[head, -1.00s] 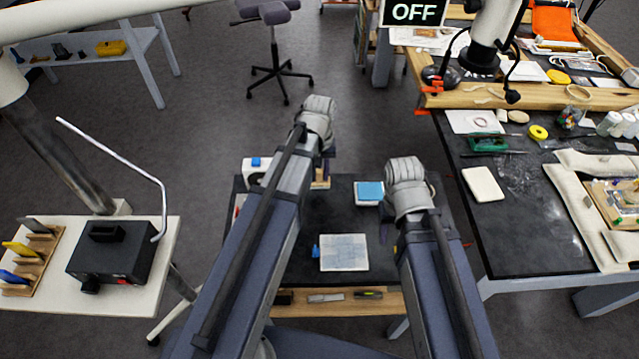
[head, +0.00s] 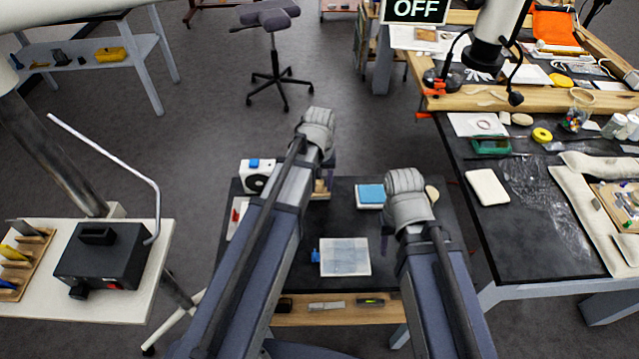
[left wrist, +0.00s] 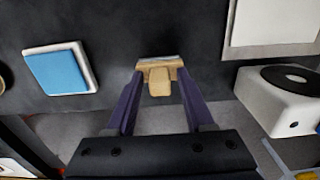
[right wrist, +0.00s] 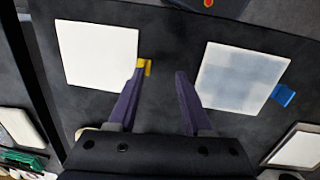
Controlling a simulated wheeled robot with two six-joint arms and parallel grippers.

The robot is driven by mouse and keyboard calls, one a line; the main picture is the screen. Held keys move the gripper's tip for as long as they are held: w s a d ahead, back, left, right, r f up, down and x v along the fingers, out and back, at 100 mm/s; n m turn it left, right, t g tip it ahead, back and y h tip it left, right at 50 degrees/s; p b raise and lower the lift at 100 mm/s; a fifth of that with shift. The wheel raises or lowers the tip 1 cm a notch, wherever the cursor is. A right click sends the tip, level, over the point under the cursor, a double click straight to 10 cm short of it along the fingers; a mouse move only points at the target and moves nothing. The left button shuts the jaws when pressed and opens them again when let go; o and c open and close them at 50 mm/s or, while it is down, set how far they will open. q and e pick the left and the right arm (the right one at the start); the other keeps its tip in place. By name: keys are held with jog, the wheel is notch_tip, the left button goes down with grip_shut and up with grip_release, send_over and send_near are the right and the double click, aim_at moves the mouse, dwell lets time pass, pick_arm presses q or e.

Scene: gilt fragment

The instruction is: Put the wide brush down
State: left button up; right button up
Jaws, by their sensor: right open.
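The wide brush (left wrist: 159,82), with a pale wooden handle and broad head, is between the fingertips of my left gripper (left wrist: 160,72), which touch its sides. It is over or at the dark table top; I cannot tell whether it touches. In the head view a bit of the brush (head: 321,188) shows beside my left arm, which hides most of that gripper. My right gripper (right wrist: 160,72) is open and empty above the dark table (right wrist: 185,30), between a white square (right wrist: 97,55) and a translucent sheet (right wrist: 240,77). A small yellow piece (right wrist: 145,67) shows by one fingertip.
On the small dark table (head: 292,262) are a blue-topped pad (head: 369,195), a pale sheet with a blue tab (head: 345,257) and a white box with a black disc (head: 256,177). A cluttered bench (head: 490,235) stands right; a black box (head: 100,255) sits on the left stand.

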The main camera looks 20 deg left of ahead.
aim_at(319, 182)
dwell(0.3)
pick_arm(q)
notch_tip(319, 182, up, 12)
jog(key=p, duration=1.3)
jog(key=s+d+m, duration=0.2)
jog(key=s+d, duration=0.1)
jog(key=s, duration=0.1)
jog(key=s+d+m, duration=0.2)
jog(key=s+d, duration=0.2)
jog(key=s, duration=0.1)
jog(key=s+d+m+y, duration=0.1)
jog(key=s+d+m, duration=0.2)
jog(key=s, duration=0.2)
jog(key=shift+s+d+r+b, duration=0.15)
jog(key=shift+d+r+b, duration=0.1)
jog(key=shift+b, duration=0.1)
pick_arm(e)
notch_tip(319, 182, up, 12)
jog(key=shift+r, duration=0.2)
